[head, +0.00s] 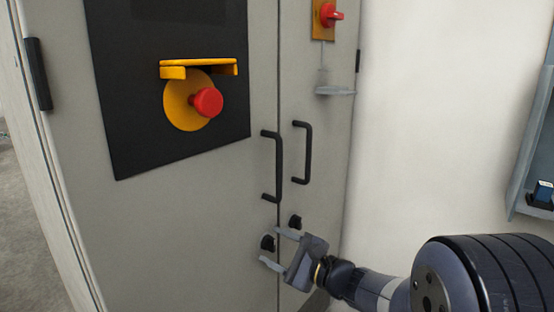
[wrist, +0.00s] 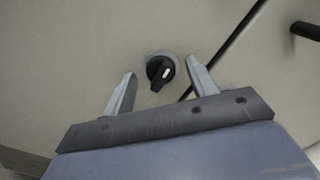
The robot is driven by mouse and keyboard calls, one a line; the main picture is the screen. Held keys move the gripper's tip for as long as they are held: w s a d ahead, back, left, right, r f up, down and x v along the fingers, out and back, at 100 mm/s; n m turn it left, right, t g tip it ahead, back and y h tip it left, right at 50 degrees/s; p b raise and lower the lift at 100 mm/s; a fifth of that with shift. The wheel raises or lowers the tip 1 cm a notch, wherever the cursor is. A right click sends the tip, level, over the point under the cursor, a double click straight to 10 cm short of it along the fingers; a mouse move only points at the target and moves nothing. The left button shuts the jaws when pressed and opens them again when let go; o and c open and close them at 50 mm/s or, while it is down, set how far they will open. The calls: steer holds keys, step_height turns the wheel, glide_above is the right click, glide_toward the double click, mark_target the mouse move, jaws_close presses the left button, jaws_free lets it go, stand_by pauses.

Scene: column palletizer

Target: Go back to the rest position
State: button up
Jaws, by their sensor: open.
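My gripper (head: 268,248) is open in front of the grey cabinet (head: 215,225), low near the seam between its two doors. In the wrist view its two fingers (wrist: 160,90) stand apart, with a black rotary knob (wrist: 160,72) showing between them. The knob has a white mark and sits on the left door. In the head view this knob (head: 267,243) shows just beside the fingers. I cannot tell whether the fingers touch it; nothing is held.
Two black door handles (head: 272,165) stick out above my gripper. A second black knob (head: 295,221) is on the right door. A red emergency button (head: 207,102) sits under a yellow guard (head: 198,68). A red switch (head: 330,15) is at the top. A white wall (head: 440,120) stands at right.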

steer(key=shift+r+m+p, duration=0.15)
steer(key=shift+m+p, duration=1.45)
steer(key=shift+p, duration=0.65)
steer(key=shift+r+m+p, duration=0.1)
steer(key=shift+m+p, duration=1.5)
steer(key=shift+p, duration=0.65)
steer(key=m+p, duration=0.2)
steer(key=p, duration=0.1)
steer(key=shift+w+f, duration=0.1)
steer(key=shift+f, duration=0.05)
steer(key=shift+m, duration=0.3)
